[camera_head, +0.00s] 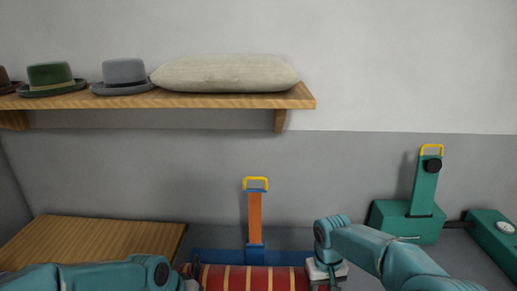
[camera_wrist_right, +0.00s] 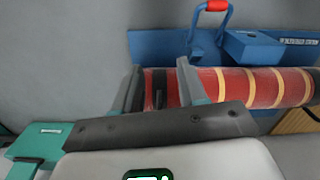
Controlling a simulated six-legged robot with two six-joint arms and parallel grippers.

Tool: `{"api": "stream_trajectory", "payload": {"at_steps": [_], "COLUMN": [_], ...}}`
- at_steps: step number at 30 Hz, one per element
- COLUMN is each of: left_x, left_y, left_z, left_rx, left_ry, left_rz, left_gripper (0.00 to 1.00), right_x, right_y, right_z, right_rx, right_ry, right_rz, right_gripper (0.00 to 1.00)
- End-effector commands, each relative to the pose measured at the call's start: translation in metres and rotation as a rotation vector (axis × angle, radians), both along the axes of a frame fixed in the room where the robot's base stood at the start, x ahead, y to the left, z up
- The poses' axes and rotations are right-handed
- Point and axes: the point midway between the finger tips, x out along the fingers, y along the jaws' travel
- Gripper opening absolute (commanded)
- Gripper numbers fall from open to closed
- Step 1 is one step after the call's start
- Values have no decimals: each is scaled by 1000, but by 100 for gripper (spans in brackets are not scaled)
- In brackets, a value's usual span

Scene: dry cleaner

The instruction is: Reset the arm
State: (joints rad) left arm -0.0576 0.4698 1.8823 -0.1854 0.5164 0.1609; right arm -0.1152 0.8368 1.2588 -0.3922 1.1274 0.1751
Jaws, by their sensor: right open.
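My right gripper (camera_wrist_right: 158,78) is open, its two fingers apart in the right wrist view. The end of a red roll with cream stripes (camera_wrist_right: 240,88) shows between and beyond the fingers; I cannot tell whether they touch it. In the head view the right arm comes in from the right and its gripper (camera_head: 322,277) is at the right end of the roll (camera_head: 255,279). My left arm comes in low from the left; its gripper (camera_head: 188,277) is at the roll's left end, mostly cut off by the frame's bottom edge.
Behind the roll stands an orange lever (camera_head: 255,217) with a yellow handle, on a blue base (camera_head: 222,256). A green lever device (camera_head: 408,222) stands at right. A wooden surface (camera_head: 90,245) lies at left. A wall shelf (camera_head: 200,101) holds hats and a cushion (camera_head: 225,74).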

Motion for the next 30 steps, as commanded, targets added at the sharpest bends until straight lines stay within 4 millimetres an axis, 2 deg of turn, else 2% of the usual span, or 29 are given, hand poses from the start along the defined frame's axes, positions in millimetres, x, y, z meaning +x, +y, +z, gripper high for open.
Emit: {"api": "stream_trajectory", "payload": {"at_steps": [1, 5, 6, 10, 12, 15, 22, 24, 30], "left_x": [-9, -40, -54, -104, -130, -164, -233, -229, -228], "left_y": [-3, -13, -16, -24, -27, -30, -34, -33, -33], "left_z": [-21, -83, -104, -158, -180, -202, -230, -260, -306], "left_rx": [-8, -41, -53, -82, -93, -102, -106, -104, -105], "left_ry": [26, 85, 107, 170, 200, 234, 305, 294, 293], "left_rz": [-1, 7, 12, 39, 55, 78, 121, 122, 120], "left_gripper": [41, 41, 41, 41, 41, 41, 41, 41, 41], "right_x": [-11, -50, -67, -131, -165, -208, -292, -288, -287], "right_y": [4, 21, 27, 42, 47, 49, 45, 44, 45], "right_z": [-24, -94, -115, -169, -187, -202, -209, -240, -286], "right_rx": [29, 144, 184, 290, 325, 354, 351, 350, 351], "right_ry": [15, 29, 32, 34, 31, 24, 13, 1, 2], "right_rz": [8, 7, -4, -71, -117, -182, -310, -308, -306], "right_gripper": [42, 42, 42, 42, 42, 42, 42, 42, 42]}}
